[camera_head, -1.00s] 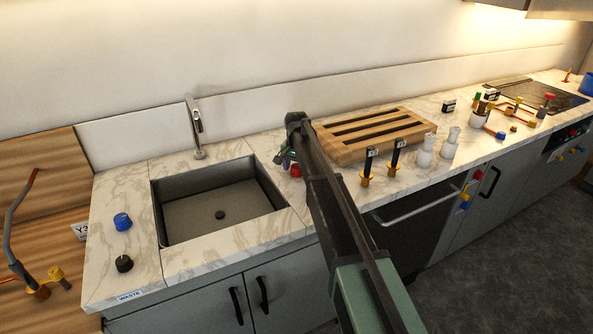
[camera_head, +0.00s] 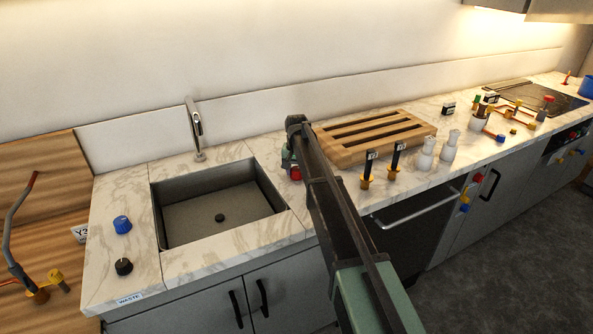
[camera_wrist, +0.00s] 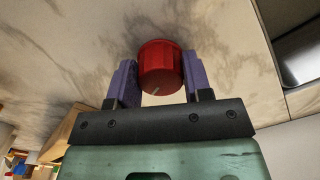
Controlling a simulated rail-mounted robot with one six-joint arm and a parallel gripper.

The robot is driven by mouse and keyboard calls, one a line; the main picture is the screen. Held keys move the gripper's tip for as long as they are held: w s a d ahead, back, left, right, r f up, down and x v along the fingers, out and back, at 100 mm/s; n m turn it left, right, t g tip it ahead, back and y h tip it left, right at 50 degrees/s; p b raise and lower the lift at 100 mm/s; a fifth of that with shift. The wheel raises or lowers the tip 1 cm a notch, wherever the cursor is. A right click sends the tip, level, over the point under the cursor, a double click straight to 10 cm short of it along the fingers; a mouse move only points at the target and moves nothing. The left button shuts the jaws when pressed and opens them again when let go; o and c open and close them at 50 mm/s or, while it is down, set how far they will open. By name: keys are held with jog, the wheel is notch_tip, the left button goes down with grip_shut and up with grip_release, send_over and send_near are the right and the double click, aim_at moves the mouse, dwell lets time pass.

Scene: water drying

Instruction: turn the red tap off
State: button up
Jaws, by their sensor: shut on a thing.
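The red tap (camera_wrist: 160,66) is a round ridged knob with a short white mark on its face. It sits on the marble counter to the right of the sink, and its red side also shows in the head view (camera_head: 295,173). My gripper (camera_wrist: 160,80) is shut on the red tap, with one purple finger on each side of it. In the head view my gripper (camera_head: 289,163) is beside the sink's right edge, and my arm hides part of the counter behind it.
The sink (camera_head: 167,213) is to the left, with a metal faucet (camera_head: 197,128) behind it. A blue knob (camera_head: 122,224) and a black knob (camera_head: 124,266) stand left of the sink. A slatted wooden board (camera_head: 425,131), two black-topped pieces and white bottles (camera_head: 449,147) are to the right.

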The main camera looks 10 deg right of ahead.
aim_at(298, 169)
jog(key=n, duration=0.7)
jog(key=shift+d, duration=0.1)
jog(key=n, duration=0.3)
jog(key=shift+n, duration=0.4)
jog(key=shift+d+n, duration=0.1)
jog(key=shift+n, duration=1.8)
jog(key=o, duration=0.9)
notch_tip(298, 169, up, 11)
jog(key=p, duration=1.1)
